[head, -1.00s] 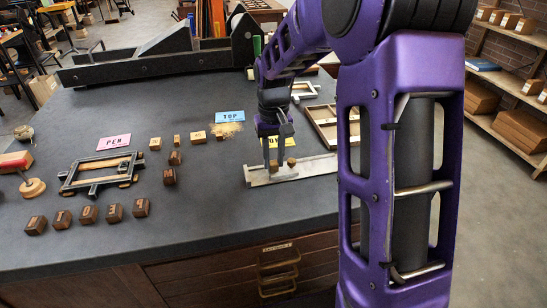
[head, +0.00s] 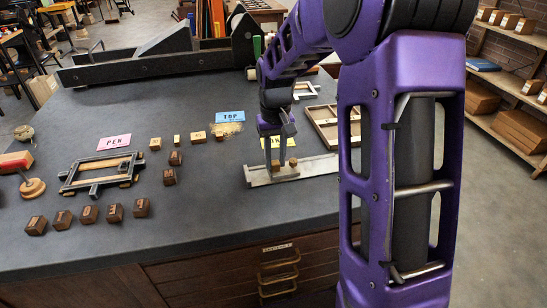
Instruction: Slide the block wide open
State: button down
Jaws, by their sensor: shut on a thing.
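A long flat metal tray (head: 318,165), like a composing stick, lies near the front edge of the dark tabletop. My gripper (head: 279,168) reaches down over its left half. It is shut on the small metal sliding block (head: 286,174), which sits on the tray a little left of its middle. The fingers hide part of the block. The tray's bed shows bare to the right of the gripper, up to where my purple forearm covers the view. A small brownish piece shows right beside the fingers.
A yellow card lies behind the gripper, partly hidden. A wooden compartment tray (head: 327,122) stands behind right. Wooden letter blocks (head: 89,214), a dark metal frame (head: 101,172), a pink card (head: 114,143) and a blue card (head: 230,117) lie to the left.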

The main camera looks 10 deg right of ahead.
jog(key=d+p, duration=0.2)
jog(key=d, duration=0.9)
jog(key=shift+w+d, duration=0.1)
jog(key=shift+d, duration=0.2)
jog(key=c, duration=0.9)
grip_release()
jog(key=shift+r, duration=0.1)
notch_tip(320, 180, up, 17)
jog(key=shift+r+p, duration=0.15)
jog(key=shift+p, duration=0.85)
